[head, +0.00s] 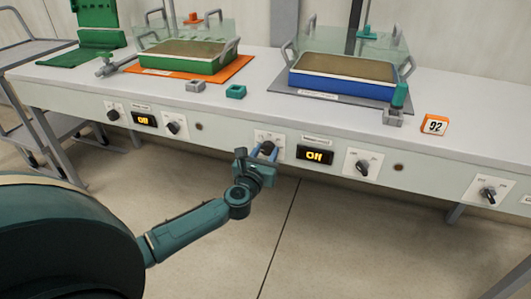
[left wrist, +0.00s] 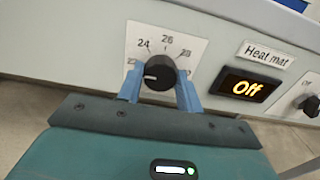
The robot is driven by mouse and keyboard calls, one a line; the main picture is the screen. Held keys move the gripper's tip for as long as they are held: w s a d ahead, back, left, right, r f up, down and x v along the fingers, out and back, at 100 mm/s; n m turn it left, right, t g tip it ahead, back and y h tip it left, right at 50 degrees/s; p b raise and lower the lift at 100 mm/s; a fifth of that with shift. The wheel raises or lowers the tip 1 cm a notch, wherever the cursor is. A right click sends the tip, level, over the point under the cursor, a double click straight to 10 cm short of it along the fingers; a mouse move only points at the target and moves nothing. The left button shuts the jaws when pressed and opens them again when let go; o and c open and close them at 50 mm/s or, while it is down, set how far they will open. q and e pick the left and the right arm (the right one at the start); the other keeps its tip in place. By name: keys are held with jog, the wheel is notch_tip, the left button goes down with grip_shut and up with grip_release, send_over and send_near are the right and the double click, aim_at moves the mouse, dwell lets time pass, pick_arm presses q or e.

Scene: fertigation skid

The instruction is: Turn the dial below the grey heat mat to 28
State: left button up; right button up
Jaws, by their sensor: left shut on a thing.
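The black dial (head: 267,148) is on the bench's front panel below the grey heat mat (head: 277,86). In the left wrist view the dial (left wrist: 160,72) sits on a white plate with numbers including 24, 26 and 28. Its white pointer mark faces left, near the low end of the scale by the 22. My left gripper (head: 264,152) is shut on the dial, with one blue finger on each side of it. My right gripper is not in view.
A switch (head: 362,166) is right of the display. Another dial (head: 113,114), display (head: 145,119) and switch (head: 174,127) are on the panel's left. A blue tray (head: 340,88) stands on the grey mat, and a green tray (head: 180,64) on an orange mat.

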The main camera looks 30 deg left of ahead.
pick_arm(q)
jog(key=c, duration=0.4)
jog(key=shift+o, duration=0.2)
